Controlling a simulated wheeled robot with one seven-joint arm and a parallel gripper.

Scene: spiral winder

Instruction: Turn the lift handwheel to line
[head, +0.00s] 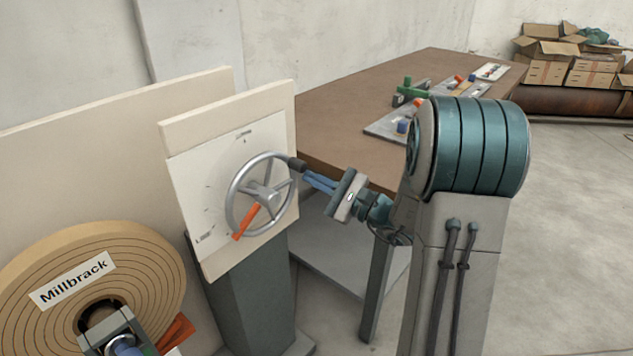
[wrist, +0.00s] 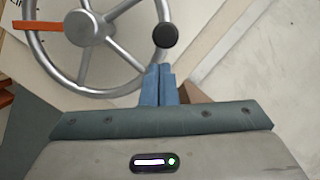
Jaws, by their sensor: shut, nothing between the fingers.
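The lift handwheel (head: 235,190) is a grey spoked wheel in front of a pale dial panel (head: 190,171) on a dark green post. An orange pointer (head: 246,222) extends from its hub toward the lower left. A dark knob (head: 296,163) stands at the rim's upper right. In the wrist view the wheel (wrist: 83,44), the orange pointer (wrist: 33,25) and the knob (wrist: 165,36) show again. My gripper (head: 306,178) has blue fingers, shut and empty. In the wrist view the fingertips (wrist: 160,68) are just below the knob; whether they touch it is unclear.
A large tan roll (head: 150,262) labelled Millbrack stands at the lower left. A brown workbench (head: 345,110) with several small parts is behind my arm. Cardboard boxes (head: 545,72) are at the back right. Floor at the right is clear.

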